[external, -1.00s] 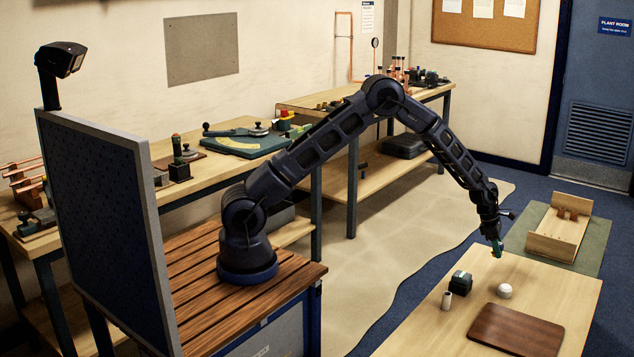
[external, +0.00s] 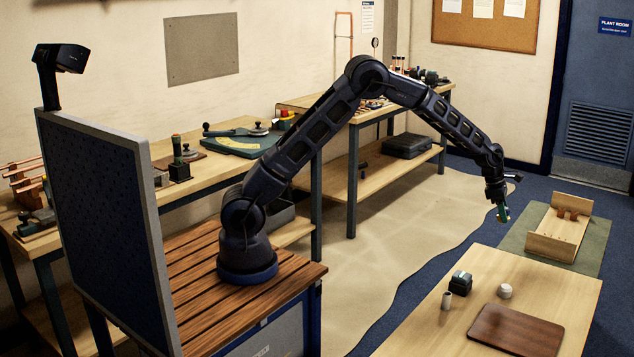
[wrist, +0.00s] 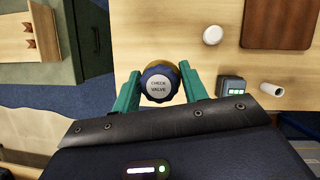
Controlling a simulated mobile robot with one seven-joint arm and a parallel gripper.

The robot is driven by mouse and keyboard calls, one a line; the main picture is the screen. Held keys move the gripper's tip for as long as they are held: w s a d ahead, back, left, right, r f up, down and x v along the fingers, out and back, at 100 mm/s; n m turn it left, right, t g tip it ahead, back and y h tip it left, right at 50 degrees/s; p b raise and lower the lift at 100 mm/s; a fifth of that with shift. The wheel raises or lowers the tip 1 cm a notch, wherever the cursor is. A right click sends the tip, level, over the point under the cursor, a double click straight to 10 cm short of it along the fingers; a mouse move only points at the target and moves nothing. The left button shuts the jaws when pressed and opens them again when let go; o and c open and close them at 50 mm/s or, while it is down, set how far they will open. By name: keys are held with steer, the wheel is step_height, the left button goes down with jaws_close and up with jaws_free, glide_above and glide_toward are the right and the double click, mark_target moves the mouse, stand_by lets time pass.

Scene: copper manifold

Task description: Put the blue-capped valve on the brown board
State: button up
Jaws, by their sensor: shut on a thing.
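My gripper (wrist: 158,92) is shut on the blue-capped valve (wrist: 159,85), its green fingers on either side of it. In the wrist view the valve shows a blue rim, a pale top reading "CHECK VALVE" and some brass behind. In the external view my gripper (external: 502,212) is in the air above the far edge of the light wooden table, and the valve is too small there to make out clearly. The brown board (external: 515,330) lies flat and bare at the table's front right. It also shows at the top right of the wrist view (wrist: 278,24).
On the table (external: 410,333) stand a dark block with a pale-marked top (external: 460,283), a pale cylinder (external: 446,300) and a round white piece (external: 505,291), all left of or behind the board.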

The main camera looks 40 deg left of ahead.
steer(key=w+a+r+n+t+y, duration=0.1)
steer(key=w+a+n, duration=0.2)
steer(key=w+a, duration=1.2)
steer(key=w+a+r+n+t, duration=0.1)
steer(key=w+a+n, duration=0.3)
steer(key=w+a, duration=1.2)
steer(key=w+a+r+n+t+y, duration=0.2)
steer(key=a+n, duration=0.5)
steer(key=a, duration=4.3)
steer(key=s+a+r+n+y, duration=0.15)
steer(key=s+a, duration=0.25)
steer(key=a, duration=0.9)
steer(key=s+a+r+n, duration=0.2)
steer(key=s+a, duration=0.1)
steer(key=a, duration=0.9)
step_height(320, 180, up, 6)
steer(key=n+g+y, duration=0.3)
steer(key=n+y, duration=0.1)
steer(key=n, duration=0.5)
glide_above(170, 162)
steer(key=shift+t, duration=0.3)
steer(key=f, duration=1.3)
steer(key=d+f, duration=0.1)
steer(key=f, duration=0.5)
steer(key=shift+s+f, duration=0.35)
steer(key=shift+f, duration=0.05)
